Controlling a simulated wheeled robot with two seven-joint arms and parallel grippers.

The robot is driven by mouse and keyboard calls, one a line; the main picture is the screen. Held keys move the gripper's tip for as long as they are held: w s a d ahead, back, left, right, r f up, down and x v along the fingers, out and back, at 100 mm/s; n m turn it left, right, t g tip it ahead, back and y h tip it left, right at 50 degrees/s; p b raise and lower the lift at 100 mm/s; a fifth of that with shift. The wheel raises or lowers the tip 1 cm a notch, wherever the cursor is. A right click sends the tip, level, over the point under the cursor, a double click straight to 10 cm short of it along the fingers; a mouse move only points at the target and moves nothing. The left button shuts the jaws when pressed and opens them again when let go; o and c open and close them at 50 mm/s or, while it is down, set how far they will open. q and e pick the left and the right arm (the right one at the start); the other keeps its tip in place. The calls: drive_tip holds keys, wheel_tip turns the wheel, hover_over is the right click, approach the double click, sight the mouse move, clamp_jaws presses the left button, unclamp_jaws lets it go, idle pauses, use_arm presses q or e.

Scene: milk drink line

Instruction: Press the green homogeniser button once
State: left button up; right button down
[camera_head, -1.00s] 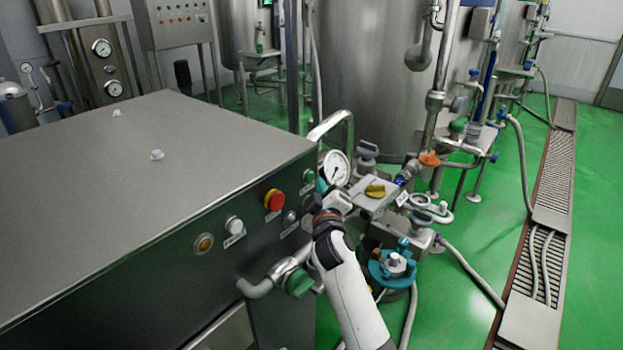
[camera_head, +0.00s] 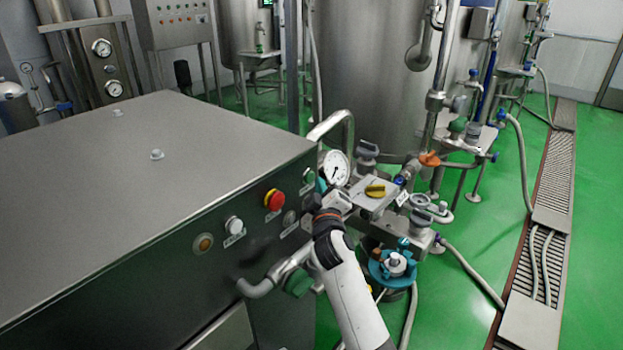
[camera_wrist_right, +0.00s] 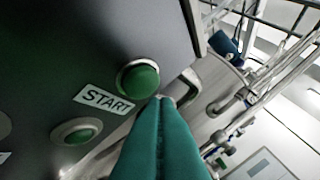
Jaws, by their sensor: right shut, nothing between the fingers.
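The green START button (camera_wrist_right: 138,80) is a domed button in a metal ring, with a white START label beside it. In the head view the green button (camera_head: 308,174) is on the right part of the steel homogeniser's (camera_head: 225,225) side panel. My right gripper (camera_wrist_right: 165,102) has teal fingers, shut together and empty. Its tips appear just below and right of the button in the wrist view. I cannot tell whether they touch it. In the head view my right gripper (camera_head: 322,186) is beside the button, partly hidden by the wrist. My left gripper is not in view.
A second green button (camera_wrist_right: 77,132) sits close by in the wrist view. A red emergency stop (camera_head: 274,199) and a white button (camera_head: 234,226) share the panel. A pressure gauge (camera_head: 336,167) and a bent pipe (camera_head: 270,282) crowd the arm. Green floor is free at right.

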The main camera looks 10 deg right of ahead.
drive_tip(key=shift+w+a, duration=0.1)
drive_tip(key=shift+w, duration=0.05)
drive_tip(key=shift+w+a, duration=0.15)
drive_tip(key=shift+w, duration=0.05)
drive_tip(key=shift+w+a+b, duration=0.25)
drive_tip(key=shift+w+b, duration=0.05)
drive_tip(key=shift+b, duration=0.3)
idle(0.5)
drive_tip(key=shift+s, duration=0.1)
drive_tip(key=shift+s+d+p, duration=0.5)
drive_tip(key=shift+s+p, duration=0.1)
drive_tip(key=shift+p, duration=0.05)
drive_tip(key=s+d+p, duration=0.1)
drive_tip(key=s, duration=0.1)
drive_tip(key=s+d+p, duration=0.2)
idle(0.6)
